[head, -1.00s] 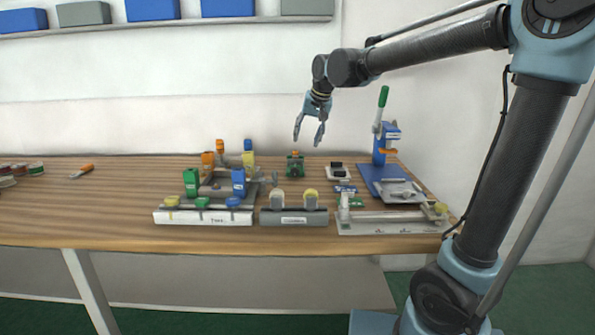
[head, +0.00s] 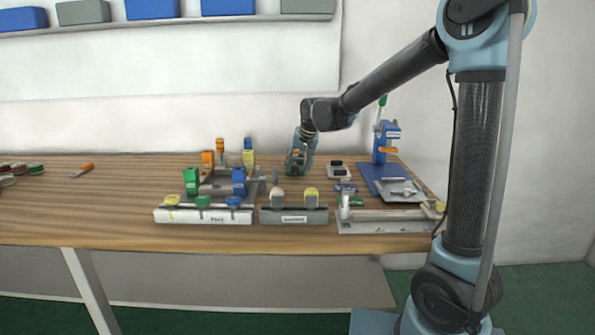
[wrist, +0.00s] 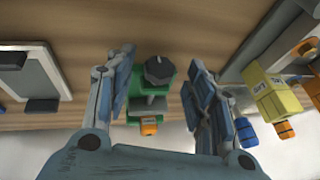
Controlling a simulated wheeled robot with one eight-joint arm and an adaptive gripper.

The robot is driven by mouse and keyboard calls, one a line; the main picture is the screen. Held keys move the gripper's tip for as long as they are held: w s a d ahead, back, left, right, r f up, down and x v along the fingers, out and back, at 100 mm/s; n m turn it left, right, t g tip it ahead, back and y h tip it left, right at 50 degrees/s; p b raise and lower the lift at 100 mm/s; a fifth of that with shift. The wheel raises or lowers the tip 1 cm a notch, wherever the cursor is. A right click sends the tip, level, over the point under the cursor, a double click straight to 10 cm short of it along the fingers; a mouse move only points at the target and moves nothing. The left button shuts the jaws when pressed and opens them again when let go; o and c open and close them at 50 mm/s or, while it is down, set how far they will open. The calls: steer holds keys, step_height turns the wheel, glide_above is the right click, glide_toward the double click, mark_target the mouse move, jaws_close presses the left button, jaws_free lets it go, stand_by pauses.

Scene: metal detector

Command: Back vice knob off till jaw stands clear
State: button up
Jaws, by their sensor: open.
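In the wrist view the green vice (wrist: 151,90) lies between my open fingers, with a dark round knob (wrist: 158,70) facing the camera. A small orange piece (wrist: 149,125) shows at the vice's lower end in the picture, near a grey jaw part. My gripper (wrist: 160,68) is open, with one finger on each side of the vice. I see gaps between both fingers and the knob. In the head view my gripper (head: 299,165) is down over the vice and hides most of it. The jaw gap is not clear.
Left of the vice stand a yellow block (head: 248,160) and other coloured holders; the yellow block is near one finger in the wrist view (wrist: 274,95). A dark-topped tray (head: 338,170) and a blue press (head: 381,178) stand to the right. The left bench top is mostly free.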

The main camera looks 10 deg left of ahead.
mark_target(295, 169)
steer(key=shift+x, duration=1.2)
steer(key=c, duration=1.1)
steer(key=shift+o, duration=0.2)
steer(key=h, duration=0.3)
steer(key=shift+s+a+n+t, duration=0.1)
steer(key=shift+a+n+t, duration=0.2)
steer(key=shift+a+t, duration=0.1)
steer(key=shift+a+n+t+h, duration=0.15)
steer(key=shift+n+t+h, duration=0.25)
steer(key=shift+h, duration=1.5)
